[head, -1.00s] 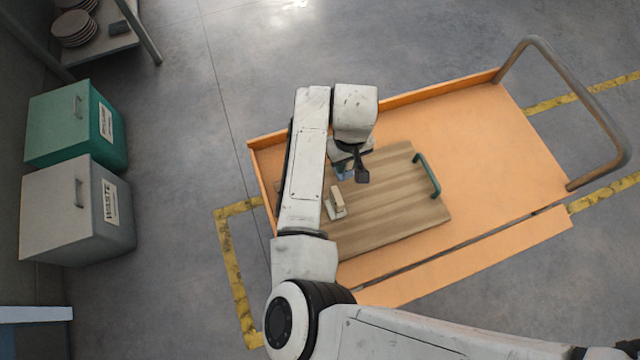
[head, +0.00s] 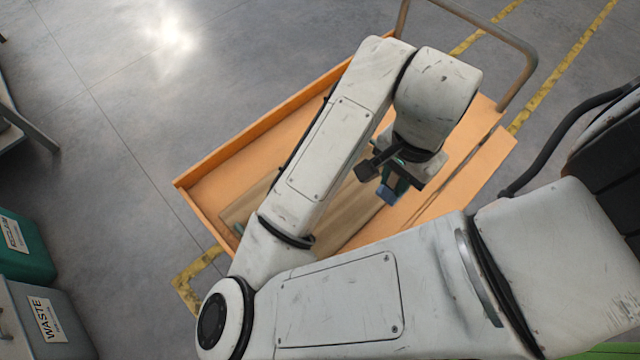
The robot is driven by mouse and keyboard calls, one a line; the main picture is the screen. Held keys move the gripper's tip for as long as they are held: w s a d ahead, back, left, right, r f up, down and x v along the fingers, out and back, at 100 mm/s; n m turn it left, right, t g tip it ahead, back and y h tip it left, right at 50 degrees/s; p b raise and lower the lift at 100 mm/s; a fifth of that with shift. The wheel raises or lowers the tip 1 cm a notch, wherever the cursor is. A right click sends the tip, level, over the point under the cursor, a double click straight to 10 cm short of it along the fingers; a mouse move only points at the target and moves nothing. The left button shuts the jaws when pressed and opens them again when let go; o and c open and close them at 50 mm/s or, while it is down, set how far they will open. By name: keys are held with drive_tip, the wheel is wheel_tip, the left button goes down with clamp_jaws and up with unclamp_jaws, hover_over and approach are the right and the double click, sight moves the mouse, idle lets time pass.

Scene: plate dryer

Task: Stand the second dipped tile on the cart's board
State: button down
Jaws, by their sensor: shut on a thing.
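My gripper (head: 383,183) is at the end of my bent arm, above the right end of the wooden board (head: 352,208). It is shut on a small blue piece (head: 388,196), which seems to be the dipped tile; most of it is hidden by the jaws. A dark green part, apparently the board's handle, shows right beside the jaws. I cannot tell whether the blue piece touches the board. The board lies on the orange cart (head: 218,186). My arm hides the board's middle and anything standing there.
The cart has a raised orange rim and a grey push handle (head: 527,65) at the upper right. A grey waste bin (head: 48,322) and a green bin (head: 22,245) stand at the lower left. The floor at the upper left is open.

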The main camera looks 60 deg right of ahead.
drive_tip(key=w+d+f, duration=0.1)
drive_tip(key=w+f, duration=0.2)
drive_tip(key=w, duration=0.1)
drive_tip(key=w+d+f, duration=0.2)
drive_tip(key=w+f, duration=0.1)
drive_tip(key=w, duration=0.1)
drive_tip(key=w+d+f, duration=0.1)
drive_tip(key=w+f, duration=0.3)
drive_tip(key=shift+w+d, duration=0.3)
drive_tip(key=shift+w, duration=0.1)
drive_tip(key=shift+f, duration=1.45)
drive_tip(key=shift+f, duration=0.15)
drive_tip(key=c, duration=1)
unclamp_jaws()
